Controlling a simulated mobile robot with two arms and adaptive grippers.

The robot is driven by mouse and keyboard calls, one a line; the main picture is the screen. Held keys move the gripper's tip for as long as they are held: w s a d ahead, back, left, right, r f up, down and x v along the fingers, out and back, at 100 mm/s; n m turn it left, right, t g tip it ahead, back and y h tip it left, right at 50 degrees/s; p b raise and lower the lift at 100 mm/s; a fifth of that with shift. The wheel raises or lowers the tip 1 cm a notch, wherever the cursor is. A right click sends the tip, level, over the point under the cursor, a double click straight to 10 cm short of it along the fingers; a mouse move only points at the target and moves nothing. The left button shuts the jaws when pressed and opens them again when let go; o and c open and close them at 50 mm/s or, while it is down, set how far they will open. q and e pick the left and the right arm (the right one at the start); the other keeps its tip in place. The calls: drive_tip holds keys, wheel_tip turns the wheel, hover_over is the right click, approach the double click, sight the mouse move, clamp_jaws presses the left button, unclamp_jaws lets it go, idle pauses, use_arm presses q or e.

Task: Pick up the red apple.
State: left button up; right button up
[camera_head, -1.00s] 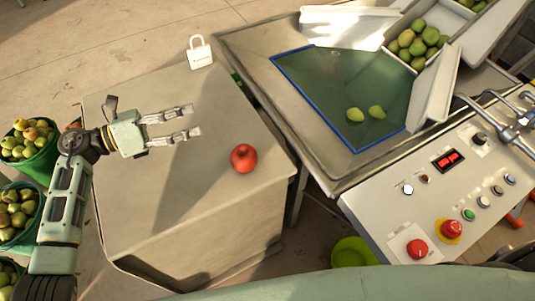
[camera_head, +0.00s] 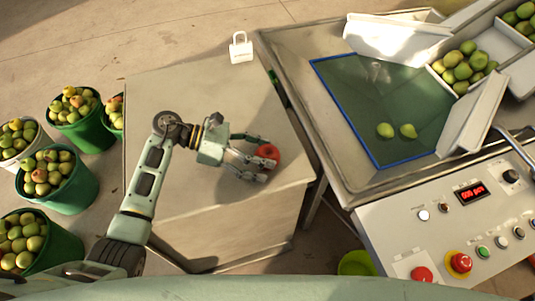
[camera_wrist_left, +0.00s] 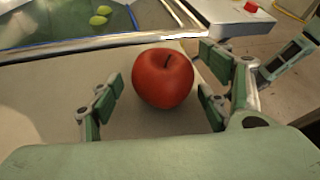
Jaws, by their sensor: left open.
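The red apple (camera_head: 267,153) rests on the top of a grey box-like stand (camera_head: 180,88), near its right side. In the left wrist view the apple (camera_wrist_left: 163,79) sits upright with its stem up, between the fingers. My right gripper is not in view.
Green buckets of fruit (camera_head: 68,192) stand on the floor at left. A metal table with a green, blue-edged panel (camera_head: 370,95) holds two green fruits (camera_head: 396,131) at right. A control panel (camera_head: 450,225) with buttons is at lower right.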

sight(264, 150)
use_arm(q)
drive_tip(key=c, duration=1.3)
drive_tip(key=shift+r, duration=0.15)
drive_tip(key=shift+r, duration=0.2)
drive_tip(key=r, duration=0.2)
drive_tip(key=r+b, duration=0.1)
drive_tip(key=shift+d+r, duration=0.35)
drive_tip(key=d+r, duration=0.2)
drive_tip(key=d, duration=0.1)
drive_tip(key=d+r+b, duration=0.1)
drive_tip(key=d+r, duration=0.1)
drive_tip(key=d, duration=0.2)
drive_tip(key=d+r, duration=0.2)
drive_tip(key=d, duration=0.2)
drive_tip(key=shift+s+r+b, duration=0.1)
drive_tip(key=shift+r+b, duration=0.2)
drive_tip(key=shift+b, duration=0.1)
